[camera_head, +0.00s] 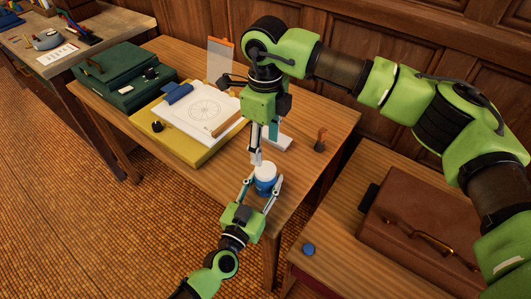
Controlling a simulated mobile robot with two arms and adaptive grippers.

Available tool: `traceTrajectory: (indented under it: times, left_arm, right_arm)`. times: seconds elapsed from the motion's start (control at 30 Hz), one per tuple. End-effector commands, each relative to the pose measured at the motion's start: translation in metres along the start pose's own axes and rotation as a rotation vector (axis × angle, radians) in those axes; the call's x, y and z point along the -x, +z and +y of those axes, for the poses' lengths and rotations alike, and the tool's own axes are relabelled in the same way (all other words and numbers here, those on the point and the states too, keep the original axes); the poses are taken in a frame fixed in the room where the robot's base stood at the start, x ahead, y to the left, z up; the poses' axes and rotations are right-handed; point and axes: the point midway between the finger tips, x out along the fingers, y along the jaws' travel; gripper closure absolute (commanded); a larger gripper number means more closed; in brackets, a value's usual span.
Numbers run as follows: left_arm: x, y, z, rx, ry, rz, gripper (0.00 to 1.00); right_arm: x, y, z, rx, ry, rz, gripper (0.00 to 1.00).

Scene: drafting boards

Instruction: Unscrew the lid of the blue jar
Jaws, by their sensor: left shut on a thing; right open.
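The blue jar (265,186) stands upright near the front right edge of the wooden drafting table, with a blue side and a pale top. I cannot tell whether the pale top is a lid or the open mouth. My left gripper (263,182) is shut on the blue jar from the front, one finger on each side. My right gripper (263,153) is open and points down just above and behind the jar, apparently holding nothing. A small blue disc (309,249) lies flat on the lower right table; I cannot tell if it is a lid.
A yellow board with a white drawing sheet (203,108) and a green case (120,75) lie left of my grippers. A dark-handled stamp-like item (320,140) stands right of them. A brown briefcase (420,235) lies on the right table (335,220). A gap separates the tables.

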Motion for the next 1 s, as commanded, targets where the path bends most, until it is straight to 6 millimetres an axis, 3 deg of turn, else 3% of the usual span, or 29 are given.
traceTrajectory:
  times: [1.0]
  left_arm:
    - [0.0,-0.0001,-0.0004,-0.001,-0.001,0.0,1.0]
  right_arm:
    - [-0.0004,0.0004,0.0003,-2.036,0.0,0.0,0.48]
